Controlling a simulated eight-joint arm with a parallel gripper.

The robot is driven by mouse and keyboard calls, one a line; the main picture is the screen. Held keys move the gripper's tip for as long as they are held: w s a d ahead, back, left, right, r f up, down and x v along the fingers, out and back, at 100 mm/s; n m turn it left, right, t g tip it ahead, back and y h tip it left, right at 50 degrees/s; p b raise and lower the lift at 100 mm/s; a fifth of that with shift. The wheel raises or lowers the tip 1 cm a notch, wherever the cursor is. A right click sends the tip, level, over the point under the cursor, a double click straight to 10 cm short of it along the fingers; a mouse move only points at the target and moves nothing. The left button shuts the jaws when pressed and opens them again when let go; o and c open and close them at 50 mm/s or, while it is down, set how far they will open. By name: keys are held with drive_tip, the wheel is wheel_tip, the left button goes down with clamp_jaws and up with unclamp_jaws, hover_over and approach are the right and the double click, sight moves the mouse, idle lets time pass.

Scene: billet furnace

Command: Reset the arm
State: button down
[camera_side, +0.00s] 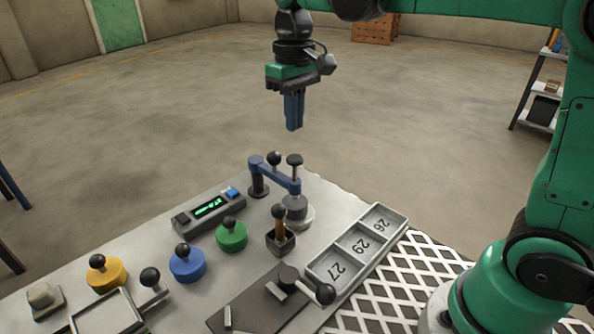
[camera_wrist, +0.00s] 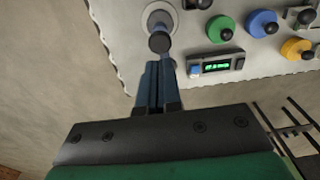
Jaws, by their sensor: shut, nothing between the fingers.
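My gripper (camera_side: 293,113) hangs from my green arm, fingers pointing down, in the air beyond the far edge of the grey worktable in the side view. Its blue fingers are together with nothing between them. In the wrist view my gripper (camera_wrist: 153,68) also shows shut and empty. Below it in the side view stands a blue swing arm (camera_side: 275,174) on a dark post, with black knobs near it. The gripper is well above this and apart from it.
The table (camera_side: 335,197) bears a display box (camera_side: 210,209), green (camera_side: 231,236), blue (camera_side: 187,265) and yellow (camera_side: 105,274) knobbed discs, a small box with a wooden-handled tool (camera_side: 280,238), and a numbered tray (camera_side: 388,213). White lattice (camera_side: 420,270) lies at right. Air around the gripper is clear.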

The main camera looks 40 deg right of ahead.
drive_tip(key=shift+r, duration=0.45)
drive_tip(key=shift+s+f, duration=0.1)
drive_tip(key=shift+s, duration=0.15)
drive_tip(key=s+f+t, duration=0.6)
drive_tip(key=s+t, duration=0.1)
drive_tip(key=shift+s+f, duration=0.4)
